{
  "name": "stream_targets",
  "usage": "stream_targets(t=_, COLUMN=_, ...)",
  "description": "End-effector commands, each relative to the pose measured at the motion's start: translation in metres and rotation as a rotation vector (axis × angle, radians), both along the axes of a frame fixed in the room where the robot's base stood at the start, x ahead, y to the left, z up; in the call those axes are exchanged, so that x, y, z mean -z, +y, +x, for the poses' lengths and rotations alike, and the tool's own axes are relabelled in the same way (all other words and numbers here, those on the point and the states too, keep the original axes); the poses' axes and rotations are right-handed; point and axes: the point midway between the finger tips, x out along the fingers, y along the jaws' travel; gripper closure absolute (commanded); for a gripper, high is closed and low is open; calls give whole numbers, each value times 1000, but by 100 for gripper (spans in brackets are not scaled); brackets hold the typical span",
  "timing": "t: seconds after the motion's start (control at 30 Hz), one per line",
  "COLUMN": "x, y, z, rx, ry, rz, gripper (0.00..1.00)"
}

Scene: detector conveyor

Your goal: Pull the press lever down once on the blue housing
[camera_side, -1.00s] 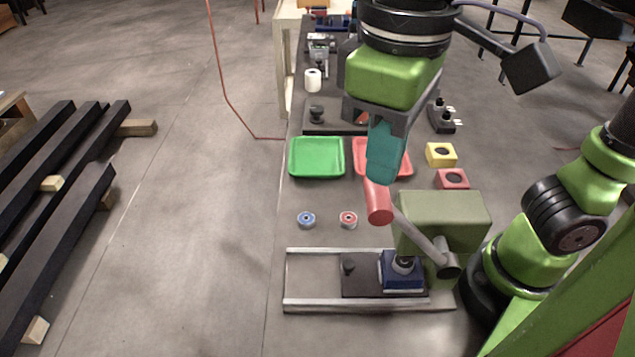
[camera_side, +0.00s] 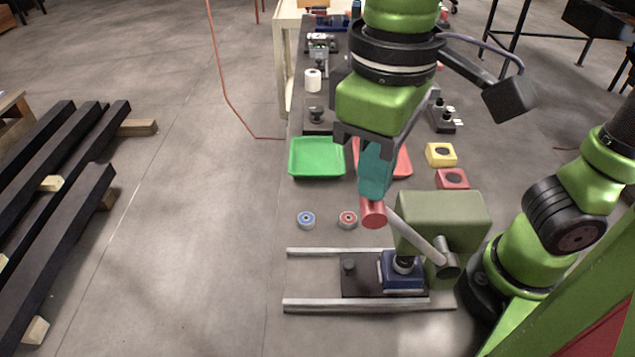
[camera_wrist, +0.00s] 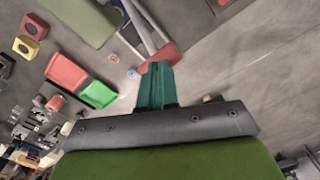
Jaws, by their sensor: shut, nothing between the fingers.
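The press is an olive-green block (camera_side: 443,218) with a grey lever arm (camera_side: 415,233) ending in a red handle (camera_side: 373,215). The lever slants up and to the left from its pivot. The blue housing (camera_side: 402,272) sits on a dark plate under the press ram. My gripper (camera_side: 374,192) is shut and empty, its teal fingers right above the red handle and seeming to touch its top. In the wrist view the teal fingertips (camera_wrist: 157,68) lie against the red handle (camera_wrist: 162,54); exact contact is hard to tell.
Two pale rails (camera_side: 340,303) flank the dark plate. A blue-ringed part (camera_side: 306,220) and a red-ringed part (camera_side: 348,219) lie left of the lever. A green tray (camera_side: 317,158) and a red tray (camera_side: 401,163) stand behind. Yellow (camera_side: 440,154) and red (camera_side: 452,178) blocks are at right.

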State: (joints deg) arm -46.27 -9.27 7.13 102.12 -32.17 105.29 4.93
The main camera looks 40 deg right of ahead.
Motion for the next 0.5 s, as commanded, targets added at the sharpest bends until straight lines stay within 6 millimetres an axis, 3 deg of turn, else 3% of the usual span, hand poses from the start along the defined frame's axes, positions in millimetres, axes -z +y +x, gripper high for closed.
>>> stream_targets(t=0.5, x=11, y=7, z=6, rx=1, ry=5, rz=-3, gripper=100)
